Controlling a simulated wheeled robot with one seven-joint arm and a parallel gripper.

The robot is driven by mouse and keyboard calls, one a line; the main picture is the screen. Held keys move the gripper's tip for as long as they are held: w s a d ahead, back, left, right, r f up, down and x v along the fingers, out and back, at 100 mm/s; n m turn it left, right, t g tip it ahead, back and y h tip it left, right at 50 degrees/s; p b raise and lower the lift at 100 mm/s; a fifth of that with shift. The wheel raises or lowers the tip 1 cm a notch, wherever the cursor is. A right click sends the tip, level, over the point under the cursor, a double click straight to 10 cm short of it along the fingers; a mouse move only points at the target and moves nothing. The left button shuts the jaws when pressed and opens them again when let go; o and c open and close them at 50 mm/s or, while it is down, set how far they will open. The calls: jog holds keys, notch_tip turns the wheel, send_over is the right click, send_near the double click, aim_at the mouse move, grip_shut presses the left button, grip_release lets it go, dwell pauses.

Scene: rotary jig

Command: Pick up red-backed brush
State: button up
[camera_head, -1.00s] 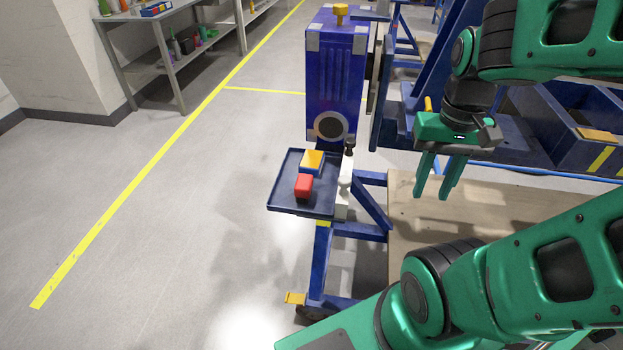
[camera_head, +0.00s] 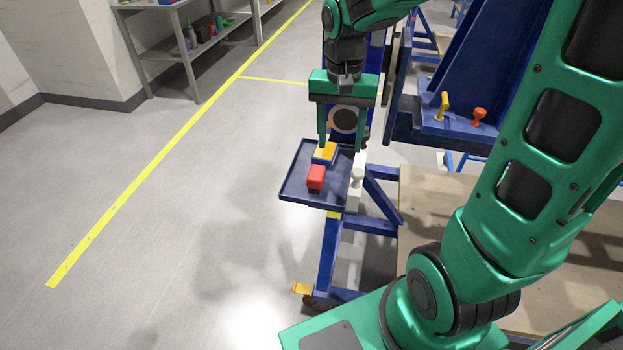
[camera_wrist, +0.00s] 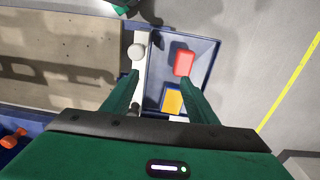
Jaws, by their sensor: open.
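The red-backed brush (camera_head: 316,177) lies on a small dark blue tray (camera_head: 291,190), on the side nearer the head camera. In the wrist view the red brush (camera_wrist: 184,62) shows just beyond the right fingertip, inside the tray (camera_wrist: 208,62). My gripper (camera_head: 340,148) is open and empty above the tray's far part. In the wrist view its fingers (camera_wrist: 160,73) are spread, with the right one over the tray near the brush and the left one near the tray's side edge. Nothing is between the fingertips.
A yellow-topped blue block (camera_head: 325,152) lies right behind the brush, also in the wrist view (camera_wrist: 173,102). A white post with a round knob (camera_head: 356,176) stands at the tray's right edge. A blue frame (camera_head: 480,70) with yellow and orange knobs stands to the right. The floor left is clear.

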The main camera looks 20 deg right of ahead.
jog(key=w+a, duration=0.1)
jog(key=a, duration=0.1)
jog(key=w+a+f, duration=0.1)
jog(key=a, duration=0.1)
jog(key=shift+w+f, duration=0.15)
send_over(316, 171)
jog(key=f, duration=0.4)
jog(key=shift+s+d+f, duration=0.2)
jog(key=shift+d, duration=0.05)
jog(key=shift+w+a+f, duration=0.1)
jog(key=shift+a+f, duration=0.05)
jog(key=shift+f, duration=1.35)
jog(key=shift+w+a+f, duration=0.1)
jog(key=shift+f, duration=1.4)
jog(key=c, duration=1.2)
